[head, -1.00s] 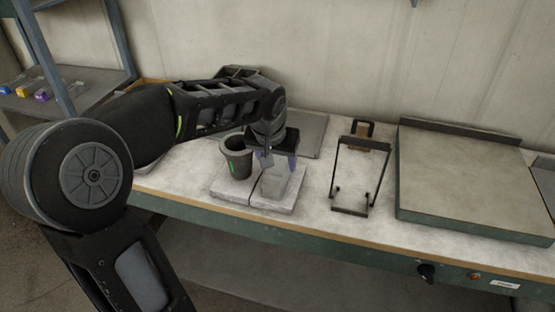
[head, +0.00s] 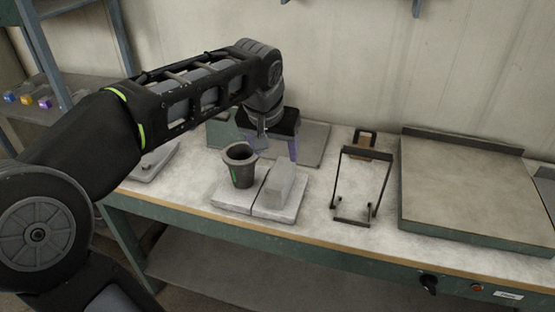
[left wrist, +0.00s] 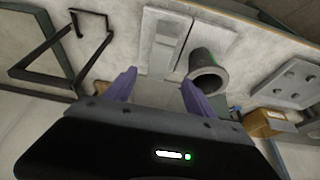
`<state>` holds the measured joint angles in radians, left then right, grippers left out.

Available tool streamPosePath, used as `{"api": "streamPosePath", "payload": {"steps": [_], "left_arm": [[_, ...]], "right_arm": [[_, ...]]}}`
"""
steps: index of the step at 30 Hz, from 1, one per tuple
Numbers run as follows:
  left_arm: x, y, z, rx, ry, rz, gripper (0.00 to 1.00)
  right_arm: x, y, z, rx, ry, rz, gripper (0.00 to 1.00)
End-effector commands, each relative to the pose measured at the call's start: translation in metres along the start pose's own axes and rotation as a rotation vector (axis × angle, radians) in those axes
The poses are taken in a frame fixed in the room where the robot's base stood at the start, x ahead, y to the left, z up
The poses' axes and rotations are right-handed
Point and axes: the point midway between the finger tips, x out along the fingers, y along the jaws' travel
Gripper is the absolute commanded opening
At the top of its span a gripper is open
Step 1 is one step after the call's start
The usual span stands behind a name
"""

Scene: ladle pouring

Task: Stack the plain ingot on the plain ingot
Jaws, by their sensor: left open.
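A pale grey plain ingot block (head: 281,184) stands on the right one of two light slabs on the bench. I cannot tell whether the block is one ingot or two stacked. It also shows in the left wrist view (left wrist: 164,46). A dark pot (head: 240,168) with a green mark stands on the left slab (head: 232,200), beside the block. My left gripper (head: 275,150) is open and empty, behind the block and apart from it. Its purple fingers are spread in the left wrist view (left wrist: 160,94). My right gripper is out of view.
A black wire stand (head: 362,180) is to the right of the slabs. A large green-edged plate (head: 460,185) lies farther right. A low plate (head: 152,165) is at the left. Bench between slabs and stand is clear.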

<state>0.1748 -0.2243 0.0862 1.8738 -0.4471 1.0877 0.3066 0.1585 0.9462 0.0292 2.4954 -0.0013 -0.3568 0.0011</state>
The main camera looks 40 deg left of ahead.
Motion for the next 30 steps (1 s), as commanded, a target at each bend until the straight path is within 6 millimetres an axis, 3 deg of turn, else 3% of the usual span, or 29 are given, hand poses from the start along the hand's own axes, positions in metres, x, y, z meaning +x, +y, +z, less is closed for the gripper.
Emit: {"api": "streamPosePath", "payload": {"steps": [3, 7, 30], "left_arm": [[-0.015, 0.000, -0.001, 0.000, 0.002, 0.000, 0.64], [-0.020, 0.000, 0.000, 0.000, 0.000, 0.000, 0.64], [-0.020, 0.000, 0.000, 0.000, 0.000, 0.000, 0.64]], "right_arm": [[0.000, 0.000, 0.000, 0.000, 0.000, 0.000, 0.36], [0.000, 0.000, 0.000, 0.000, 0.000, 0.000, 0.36], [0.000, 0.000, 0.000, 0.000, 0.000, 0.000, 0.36]]}}
